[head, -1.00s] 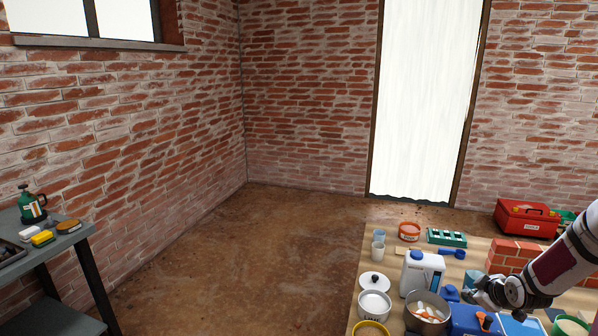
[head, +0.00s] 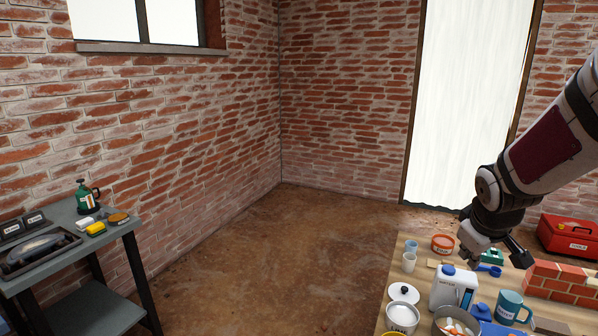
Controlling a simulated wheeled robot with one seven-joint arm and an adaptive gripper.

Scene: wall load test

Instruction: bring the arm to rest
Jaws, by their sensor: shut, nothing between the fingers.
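My arm reaches in from the upper right in the head view and bends down at the wrist. My gripper (head: 496,248) hangs over the back part of the wooden table (head: 405,285), above the white jug and the small things behind it. It is shut and holds nothing. It covers part of the green box (head: 493,256) behind it.
A grey side table (head: 60,222) stands left. The floor (head: 250,250) between is clear.

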